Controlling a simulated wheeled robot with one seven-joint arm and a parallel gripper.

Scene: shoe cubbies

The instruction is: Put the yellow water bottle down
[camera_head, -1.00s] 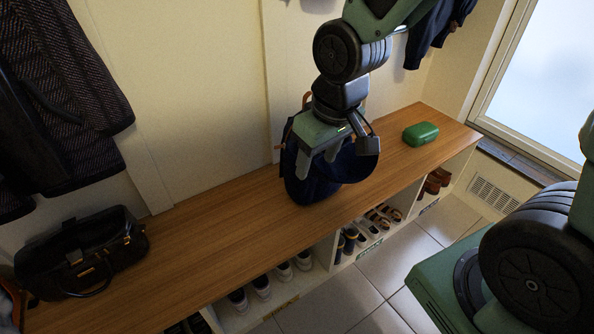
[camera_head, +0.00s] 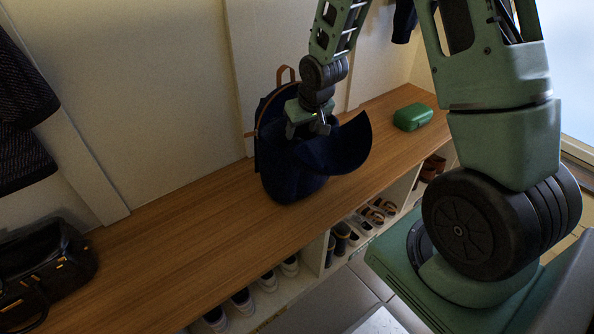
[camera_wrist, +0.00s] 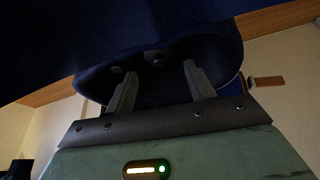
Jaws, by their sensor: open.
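I see no yellow water bottle in either view. My gripper (camera_head: 312,128) is at a dark blue cap (camera_head: 345,148) with a broad curved brim, in front of a dark blue backpack (camera_head: 283,182) on the wooden bench. In the wrist view my gripper (camera_wrist: 157,75) has its two fingers apart, reaching under the dark cap-like piece (camera_wrist: 225,45). The fingertips lie against or just before its dark underside; I cannot tell if they touch. No bottle shows between the fingers.
The wooden bench (camera_head: 190,215) runs along the wall, with shoe cubbies below. A green case (camera_head: 412,117) sits to the right of the backpack and a black handbag (camera_head: 45,268) at the left end. Bare bench lies between handbag and backpack. Coats (camera_head: 20,110) hang at left.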

